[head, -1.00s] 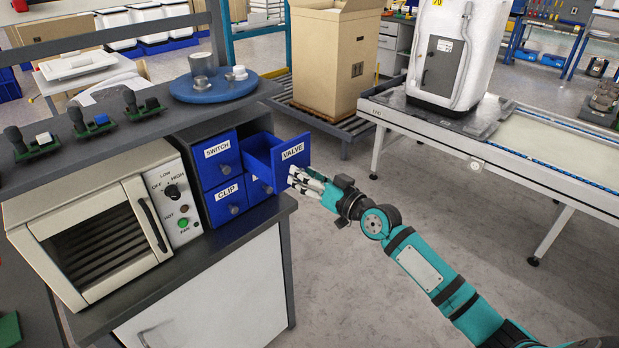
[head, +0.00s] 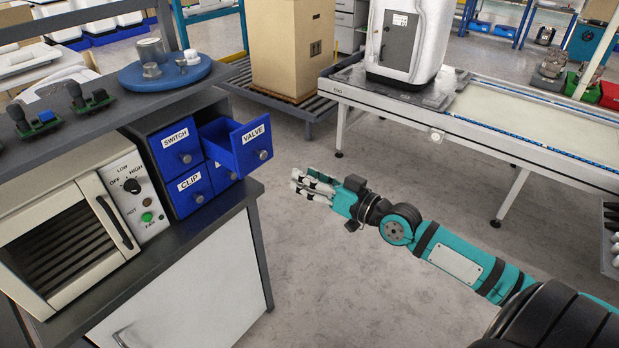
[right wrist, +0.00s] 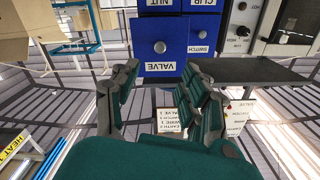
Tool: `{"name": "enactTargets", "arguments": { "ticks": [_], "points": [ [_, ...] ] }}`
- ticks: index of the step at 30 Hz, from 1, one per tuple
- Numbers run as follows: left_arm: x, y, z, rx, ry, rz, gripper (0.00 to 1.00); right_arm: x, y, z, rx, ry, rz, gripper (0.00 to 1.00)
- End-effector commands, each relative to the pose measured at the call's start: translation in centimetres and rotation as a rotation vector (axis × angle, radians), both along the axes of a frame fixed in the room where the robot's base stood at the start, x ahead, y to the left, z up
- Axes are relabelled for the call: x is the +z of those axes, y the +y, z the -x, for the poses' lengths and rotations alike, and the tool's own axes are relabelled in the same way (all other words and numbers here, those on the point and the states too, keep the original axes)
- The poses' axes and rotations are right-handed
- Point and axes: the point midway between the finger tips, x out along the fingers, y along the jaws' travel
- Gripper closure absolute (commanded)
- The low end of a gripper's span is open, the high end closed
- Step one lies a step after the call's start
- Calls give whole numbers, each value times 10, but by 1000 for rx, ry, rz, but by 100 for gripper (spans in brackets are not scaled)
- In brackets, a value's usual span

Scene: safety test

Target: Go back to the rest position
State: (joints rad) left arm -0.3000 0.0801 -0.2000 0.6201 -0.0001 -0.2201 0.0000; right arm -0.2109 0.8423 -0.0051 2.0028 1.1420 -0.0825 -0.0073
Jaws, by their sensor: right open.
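My right gripper (head: 312,187) is open and empty, held in the air to the right of the drawer unit and below the VALVE drawer (head: 249,149). Its spread fingers also show in the right wrist view (right wrist: 162,92), with the blue VALVE drawer front (right wrist: 182,56) beyond them and nothing between them. The VALVE drawer is pulled out, and its round knob is clear of my fingers. The SWITCH drawer (head: 183,157) and the CLIP drawer (head: 181,200) are shut. My left gripper is not in view.
The workbench (head: 190,278) with a toaster oven (head: 55,235) is at the left. A blue round tray (head: 135,80) with metal parts sits on the shelf above. A conveyor (head: 480,135) carrying a white machine (head: 405,45) stands behind my arm. Grey floor is free between them.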

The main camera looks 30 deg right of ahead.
Motion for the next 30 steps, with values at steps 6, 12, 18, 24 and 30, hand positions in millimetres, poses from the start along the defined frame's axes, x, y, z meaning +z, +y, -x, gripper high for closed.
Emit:
{"name": "enactTargets", "arguments": {
  "ticks": [6, 12, 18, 24, 30],
  "points": [
    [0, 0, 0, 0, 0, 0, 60, 0, 0, 0, 0, 0, 0, 55],
    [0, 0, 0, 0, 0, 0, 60, -1, 0, 0, -1, 1, 0, 55],
    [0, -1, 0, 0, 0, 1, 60, -48, -21, -5, -65, 67, 31, 55],
    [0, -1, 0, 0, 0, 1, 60, -185, -64, 10, -202, 270, 135, 55],
    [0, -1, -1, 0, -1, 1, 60, -327, -77, 65, -267, 516, 257, 55]
  ]
}}
